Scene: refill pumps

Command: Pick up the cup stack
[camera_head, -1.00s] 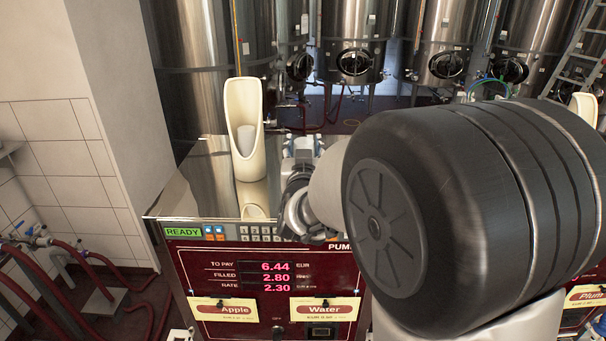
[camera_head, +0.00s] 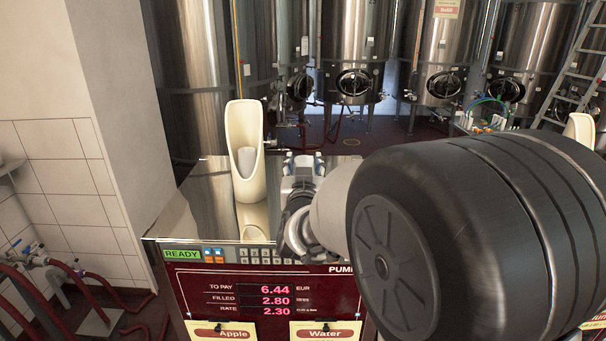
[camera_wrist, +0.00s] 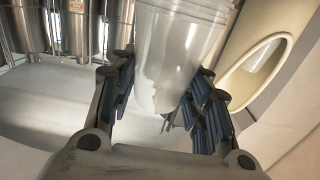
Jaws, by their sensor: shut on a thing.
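In the wrist view, a clear, cloudy cup stack (camera_wrist: 178,50) stands between the blue-padded fingers of my gripper (camera_wrist: 167,115). The fingers are shut on it from both sides. Its top runs out of the frame, and I cannot tell how many cups it holds. In the head view, my gripper (camera_head: 302,165) is just right of a tall cream holder (camera_head: 244,115), above the pump's shiny top. The held stack cannot be made out there. A pale, whitish cup shape (camera_head: 247,160) shows inside the holder's opening.
The holder's oval opening also shows at the right of the wrist view (camera_wrist: 227,88). The pump's red front panel (camera_head: 230,290) is below. Steel tanks (camera_head: 355,50) stand behind, a white wall (camera_head: 120,100) is at left. My dark arm joint hides much of the right side.

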